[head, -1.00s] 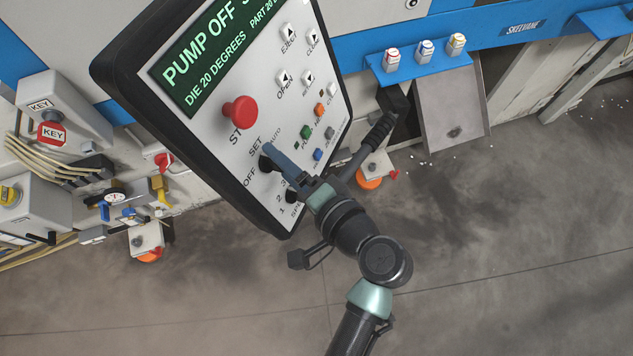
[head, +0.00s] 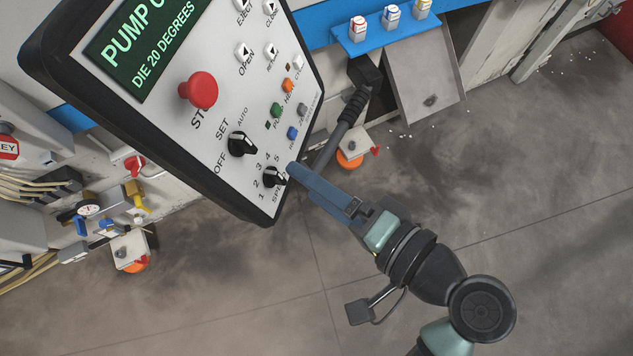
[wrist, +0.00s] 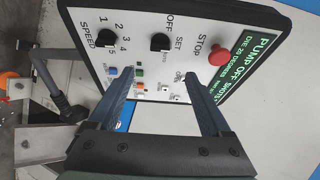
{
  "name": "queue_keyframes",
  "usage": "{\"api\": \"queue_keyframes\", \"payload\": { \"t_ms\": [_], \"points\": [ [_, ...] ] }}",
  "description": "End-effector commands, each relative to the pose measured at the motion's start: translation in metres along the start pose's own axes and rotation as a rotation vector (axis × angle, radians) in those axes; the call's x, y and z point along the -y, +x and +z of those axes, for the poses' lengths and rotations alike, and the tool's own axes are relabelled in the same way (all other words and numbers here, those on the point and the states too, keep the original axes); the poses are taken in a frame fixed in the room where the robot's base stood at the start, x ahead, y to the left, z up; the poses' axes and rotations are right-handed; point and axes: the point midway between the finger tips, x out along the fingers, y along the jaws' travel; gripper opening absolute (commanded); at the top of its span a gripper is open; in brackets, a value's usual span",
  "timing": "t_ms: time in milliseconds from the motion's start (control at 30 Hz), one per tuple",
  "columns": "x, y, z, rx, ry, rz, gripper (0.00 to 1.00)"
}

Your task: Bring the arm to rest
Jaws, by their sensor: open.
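My gripper (head: 296,171) is in front of the lower right part of the control panel (head: 160,150) in the head view, with nothing between its fingers. In the wrist view my gripper (wrist: 160,75) shows two separate blue-grey fingers, with small panel buttons seen between them. Whether a fingertip touches the panel cannot be told.
A red stop button (head: 198,90) stands out from the panel. A panel support arm (head: 345,120) runs close behind my gripper. A blue shelf (head: 385,28) with small bottles is at the upper right. The floor (head: 540,200) at the right is open.

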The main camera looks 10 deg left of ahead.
Motion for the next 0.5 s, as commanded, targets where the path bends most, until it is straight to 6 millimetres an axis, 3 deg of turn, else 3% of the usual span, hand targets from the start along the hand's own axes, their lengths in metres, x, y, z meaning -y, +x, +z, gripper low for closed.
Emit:
{"api": "queue_keyframes", "payload": {
  "t_ms": [433, 500],
  "points": [
    [0.000, 0.001, 0.000, -0.001, 0.000, 0.000, 0.82],
    [0.003, 0.005, -0.014, -0.036, -0.046, 0.019, 0.82]
  ]
}}
